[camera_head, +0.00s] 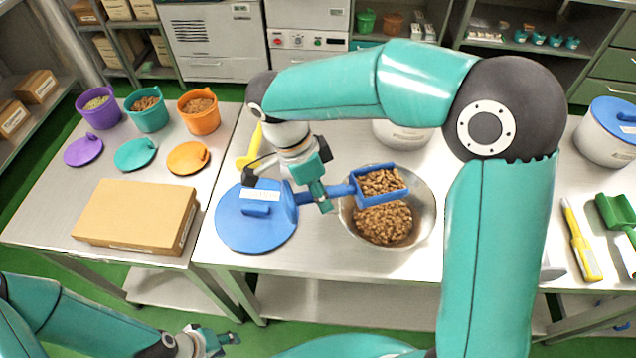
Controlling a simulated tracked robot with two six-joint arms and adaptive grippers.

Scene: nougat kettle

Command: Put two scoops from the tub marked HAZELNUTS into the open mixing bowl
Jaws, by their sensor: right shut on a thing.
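My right gripper (319,194) is shut on the handle of a blue scoop (398,194). The scoop is full of brown nuts and held over the metal mixing bowl (428,228). The bowl is open and has a heap of brown nuts (384,224) in it. A white tub (402,138) stands behind the bowl, mostly hidden by my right arm. Its marking does not show, and I cannot read which tub is HAZELNUTS. My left gripper (222,342) is low at the bottom left, away from the tables; its finger opening is unclear.
A blue lid (250,235) lies left of the bowl. A yellow-handled tool (250,147) lies behind it. Purple, teal and orange tubs (198,122), their lids and a cardboard box (135,215) are on the left table. A blue-lidded white tub (603,140) stands right.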

